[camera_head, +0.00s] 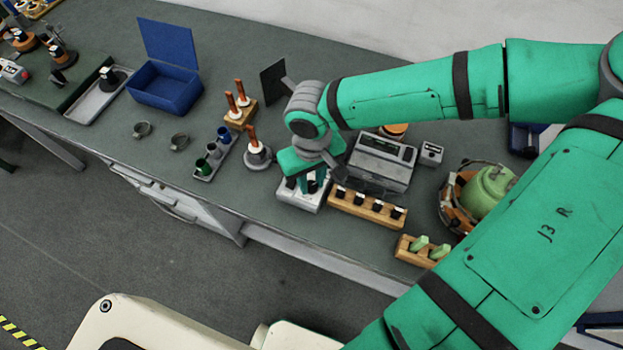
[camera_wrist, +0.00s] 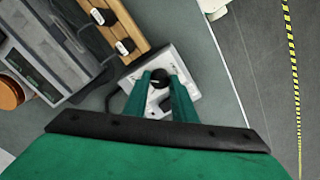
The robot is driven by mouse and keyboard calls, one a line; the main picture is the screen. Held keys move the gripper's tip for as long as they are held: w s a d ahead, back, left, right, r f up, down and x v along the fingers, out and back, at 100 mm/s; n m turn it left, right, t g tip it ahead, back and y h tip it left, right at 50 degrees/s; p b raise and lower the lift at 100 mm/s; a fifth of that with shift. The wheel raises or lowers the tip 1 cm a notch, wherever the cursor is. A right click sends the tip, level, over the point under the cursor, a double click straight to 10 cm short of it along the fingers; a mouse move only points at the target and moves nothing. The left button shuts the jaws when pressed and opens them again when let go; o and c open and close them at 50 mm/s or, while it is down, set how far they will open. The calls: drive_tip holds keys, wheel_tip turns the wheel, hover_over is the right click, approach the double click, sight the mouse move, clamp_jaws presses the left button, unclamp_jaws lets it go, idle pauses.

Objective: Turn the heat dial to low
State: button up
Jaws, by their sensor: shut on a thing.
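A small white control box (camera_wrist: 186,72) lies on the dark green bench near its front edge. In the wrist view its black dial (camera_wrist: 160,78) sits between the tips of my gripper (camera_wrist: 160,82), which is shut on it. The dial's pointer setting and markings are too small to read. In the head view the white box (camera_head: 290,197) shows under my gripper (camera_head: 305,184), which points down at it. The dial is mostly hidden there by the fingers.
A wooden rack (camera_head: 366,207) with several black-and-white pieces stands right of the box. A grey machine (camera_head: 380,162) is behind it. A grey tray of small cups (camera_head: 205,172) and a round stand (camera_head: 257,158) are to the left. Bare bench lies at the far left front.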

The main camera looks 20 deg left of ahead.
drive_tip(key=n, duration=0.4)
drive_tip(key=shift+a, duration=0.1)
drive_tip(key=n, duration=0.9)
drive_tip(key=shift+n, duration=2.1)
drive_tip(key=o, duration=1)
drive_tip(key=shift+o, duration=0.2)
